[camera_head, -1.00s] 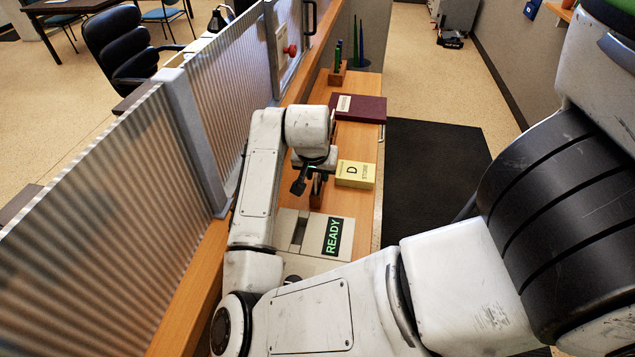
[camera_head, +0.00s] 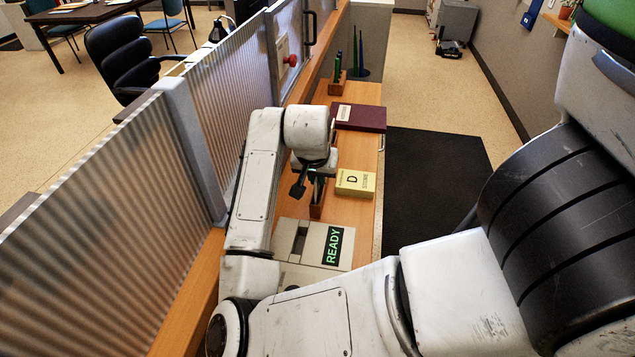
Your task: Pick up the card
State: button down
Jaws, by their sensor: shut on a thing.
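My gripper (camera_head: 311,180) points down over the wooden counter, beyond the card reader with the green READY display (camera_head: 333,246). It is shut on the card, of which only a small dark-green piece (camera_head: 319,187) can be made out between the dark fingers. A small upright wooden holder (camera_head: 316,211) stands directly below the fingers. I cannot tell whether the card's lower edge is clear of the holder. My wrist hides part of this area.
A yellow box marked D (camera_head: 355,184) stands close to the right of the gripper. A dark red binder (camera_head: 359,118) and a pen stand (camera_head: 338,82) lie farther back. A ribbed glass partition (camera_head: 100,215) runs along the left. A dark mat (camera_head: 430,190) covers the floor at right.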

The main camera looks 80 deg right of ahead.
jog(key=s+a+r, duration=0.4)
jog(key=s+r, duration=0.7)
jog(key=s, duration=0.2)
jog(key=shift+s+a+r, duration=0.15)
jog(key=shift+s+a, duration=0.05)
jog(key=shift+w, duration=0.1)
dwell(1.0)
